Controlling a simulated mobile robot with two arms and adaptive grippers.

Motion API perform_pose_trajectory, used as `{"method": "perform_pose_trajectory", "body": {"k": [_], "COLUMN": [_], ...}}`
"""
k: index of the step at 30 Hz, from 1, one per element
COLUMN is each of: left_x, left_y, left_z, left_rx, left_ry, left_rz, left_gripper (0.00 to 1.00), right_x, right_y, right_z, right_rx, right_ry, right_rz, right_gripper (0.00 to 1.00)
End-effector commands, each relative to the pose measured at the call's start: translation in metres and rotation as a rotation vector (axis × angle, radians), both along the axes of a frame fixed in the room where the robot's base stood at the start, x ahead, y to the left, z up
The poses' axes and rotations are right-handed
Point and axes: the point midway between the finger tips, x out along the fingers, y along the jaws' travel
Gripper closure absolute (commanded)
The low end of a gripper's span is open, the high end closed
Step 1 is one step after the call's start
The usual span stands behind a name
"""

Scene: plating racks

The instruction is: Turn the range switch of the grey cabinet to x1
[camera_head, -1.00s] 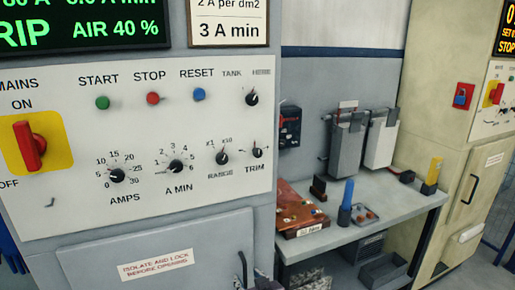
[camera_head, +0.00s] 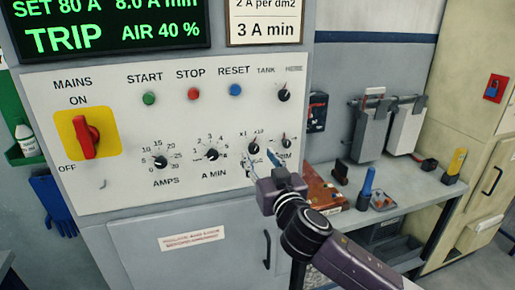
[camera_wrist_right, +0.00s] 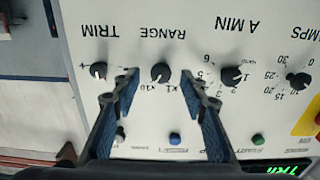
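The grey cabinet (camera_head: 100,250) has a pale panel (camera_head: 115,115) with a row of black knobs. The range switch (camera_head: 254,147) is a small black knob beside the trim knob (camera_head: 286,142); its lower part and label are hidden by my right gripper (camera_head: 262,161). In the right wrist view, upside down, the range switch (camera_wrist_right: 160,72) shows between the two open, empty fingertips, with a gap on each side. Its white mark seems to point toward x10. The distance from fingertips to panel is hard to tell. My left gripper is out of view.
The A MIN knob (camera_head: 212,155) and trim knob stand close on either side. A red mains switch (camera_head: 86,136) is at the panel's left. A bench (camera_head: 405,196) with tools stands right of the cabinet.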

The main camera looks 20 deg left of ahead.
Motion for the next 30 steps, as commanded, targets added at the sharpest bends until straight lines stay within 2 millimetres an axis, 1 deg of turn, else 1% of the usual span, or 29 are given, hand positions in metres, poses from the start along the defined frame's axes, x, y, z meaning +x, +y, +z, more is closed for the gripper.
{"method": "perform_pose_trajectory", "body": {"k": [1, 4, 9, 20, 21, 30], "left_x": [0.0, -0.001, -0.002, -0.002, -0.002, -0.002], "left_y": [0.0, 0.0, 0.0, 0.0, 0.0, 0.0], "left_z": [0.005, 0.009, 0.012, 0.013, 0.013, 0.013], "left_rx": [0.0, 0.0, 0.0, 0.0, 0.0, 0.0], "left_ry": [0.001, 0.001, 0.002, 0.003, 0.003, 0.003], "left_rz": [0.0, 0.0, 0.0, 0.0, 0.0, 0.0], "left_gripper": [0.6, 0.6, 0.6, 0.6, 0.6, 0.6], "right_x": [0.006, 0.015, 0.025, 0.028, 0.028, 0.028], "right_y": [0.004, 0.01, 0.017, 0.02, 0.02, 0.019], "right_z": [0.003, 0.002, 0.001, 0.0, 0.0, 0.0], "right_rx": [-0.002, -0.001, -0.001, 0.0, 0.0, 0.0], "right_ry": [-0.001, 0.001, -0.001, 0.0, 0.0, 0.0], "right_rz": [-0.001, -0.001, -0.001, 0.001, 0.001, 0.001], "right_gripper": [0.6, 0.6, 0.6, 0.6, 0.61, 0.94]}}
